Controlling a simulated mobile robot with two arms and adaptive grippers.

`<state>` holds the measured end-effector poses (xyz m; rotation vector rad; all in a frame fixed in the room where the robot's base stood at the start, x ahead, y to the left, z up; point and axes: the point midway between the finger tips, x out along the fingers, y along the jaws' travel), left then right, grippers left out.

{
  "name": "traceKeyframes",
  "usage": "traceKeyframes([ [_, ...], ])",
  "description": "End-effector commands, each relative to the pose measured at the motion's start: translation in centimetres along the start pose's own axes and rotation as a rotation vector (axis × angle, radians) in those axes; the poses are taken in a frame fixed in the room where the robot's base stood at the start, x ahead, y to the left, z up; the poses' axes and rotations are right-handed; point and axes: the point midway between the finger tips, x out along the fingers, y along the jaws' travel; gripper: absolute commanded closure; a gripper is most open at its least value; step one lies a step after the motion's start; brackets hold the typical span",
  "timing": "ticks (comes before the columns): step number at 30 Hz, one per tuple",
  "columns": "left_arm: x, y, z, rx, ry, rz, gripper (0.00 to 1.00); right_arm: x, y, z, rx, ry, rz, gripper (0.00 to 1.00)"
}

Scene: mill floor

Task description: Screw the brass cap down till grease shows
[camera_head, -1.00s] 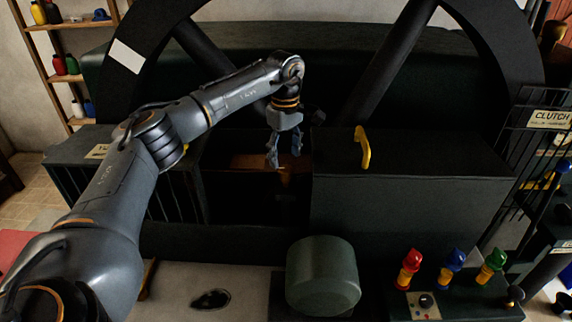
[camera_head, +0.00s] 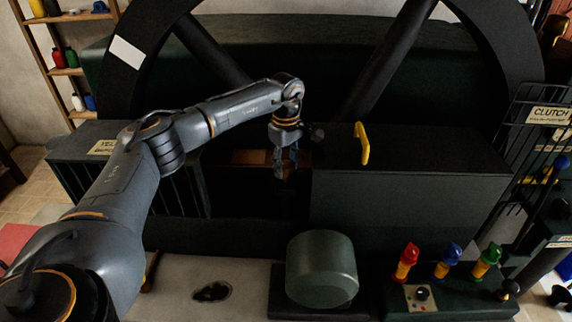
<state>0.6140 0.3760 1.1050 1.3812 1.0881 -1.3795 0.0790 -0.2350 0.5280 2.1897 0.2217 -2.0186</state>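My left gripper (camera_head: 286,174) points down into the dark gap between the two black housings, in front of the big wheel. Its fingers look close together, but the shadow hides whether they touch or hold anything. I cannot make out the brass cap; it may be hidden at or below the fingers. No grease can be seen. A brown, copper-coloured block (camera_head: 248,157) shows in the gap just left of the fingers. My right gripper is not in view.
A black housing (camera_head: 410,195) with a yellow handle (camera_head: 362,144) stands close right of the gripper. A barred housing (camera_head: 85,160) is at left. The large wheel's spokes (camera_head: 395,55) rise behind. A dark green cylinder (camera_head: 321,270) and a panel of coloured knobs (camera_head: 450,290) are in front.

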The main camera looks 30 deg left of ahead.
Motion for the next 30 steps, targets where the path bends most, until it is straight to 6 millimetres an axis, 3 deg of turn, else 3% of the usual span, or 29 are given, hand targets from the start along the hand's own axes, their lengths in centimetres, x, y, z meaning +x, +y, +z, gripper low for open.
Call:
traceKeyframes([
  [14,0.1,0.0,0.0,-0.112,-0.001,-0.002,0.93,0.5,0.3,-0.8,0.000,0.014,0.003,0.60],
  [30,0.1,0.0,0.0,-0.593,0.000,-0.002,0.93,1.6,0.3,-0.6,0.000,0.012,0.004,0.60],
])
